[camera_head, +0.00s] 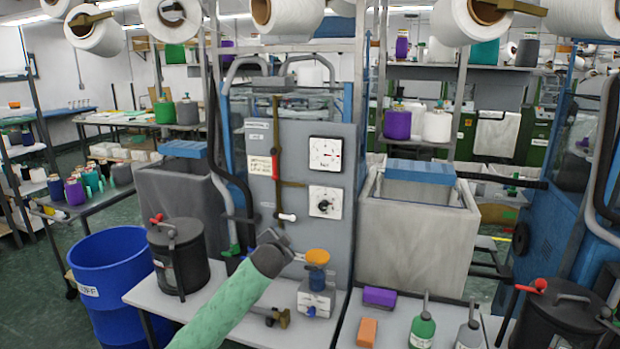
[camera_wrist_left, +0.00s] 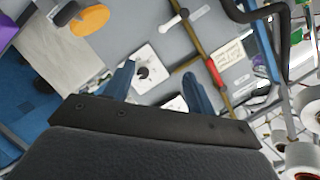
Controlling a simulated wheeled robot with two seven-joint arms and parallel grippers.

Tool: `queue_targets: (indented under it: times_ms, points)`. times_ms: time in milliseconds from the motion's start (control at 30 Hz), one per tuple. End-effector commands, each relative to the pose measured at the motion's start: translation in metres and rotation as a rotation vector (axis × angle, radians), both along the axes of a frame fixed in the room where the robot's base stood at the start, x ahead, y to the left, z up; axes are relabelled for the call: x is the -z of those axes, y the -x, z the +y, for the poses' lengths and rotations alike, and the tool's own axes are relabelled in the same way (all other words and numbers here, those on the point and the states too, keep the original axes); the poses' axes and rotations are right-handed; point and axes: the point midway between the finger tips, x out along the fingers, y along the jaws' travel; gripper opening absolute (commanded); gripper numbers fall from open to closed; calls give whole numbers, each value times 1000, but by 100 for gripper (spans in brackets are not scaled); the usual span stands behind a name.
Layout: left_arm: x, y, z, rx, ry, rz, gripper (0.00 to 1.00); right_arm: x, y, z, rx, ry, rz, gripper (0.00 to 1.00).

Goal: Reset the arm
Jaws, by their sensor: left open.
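My left arm (camera_head: 225,315), in a pale green sleeve, reaches up from the bottom of the head view. Its dark left gripper (camera_head: 275,240) is in front of the grey machine panel (camera_head: 262,215), and its fingers are hard to make out there. In the left wrist view the two blue fingers (camera_wrist_left: 158,84) stand apart with nothing between them. The panel with its white dials (camera_wrist_left: 145,70) lies beyond them. I cannot tell the exact gap between gripper and panel. My right gripper shows in neither view.
Below the gripper, a grey table holds a lidded black pot (camera_head: 178,262) and a small device with an orange top (camera_head: 317,275). A blue barrel (camera_head: 110,290) stands left.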

Motion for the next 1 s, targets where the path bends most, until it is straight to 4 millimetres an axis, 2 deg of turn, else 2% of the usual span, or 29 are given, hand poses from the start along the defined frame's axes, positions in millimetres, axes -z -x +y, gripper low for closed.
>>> queue_targets:
  times_ms: [33, 267, 467, 567, 767, 1000]
  points:
    - [11, 3, 3, -16, 32, 29, 56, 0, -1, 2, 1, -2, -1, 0]
    - [55, 18, 20, -84, 143, 139, 56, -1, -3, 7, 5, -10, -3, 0]
    - [118, 45, 35, -150, 239, 261, 56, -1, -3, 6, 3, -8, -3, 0]
    - [161, 67, 43, -188, 287, 339, 56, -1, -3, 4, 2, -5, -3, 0]
    - [252, 122, 58, -262, 364, 493, 56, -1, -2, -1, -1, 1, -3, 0]
    - [354, 204, 74, -338, 423, 655, 56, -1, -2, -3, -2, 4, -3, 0]
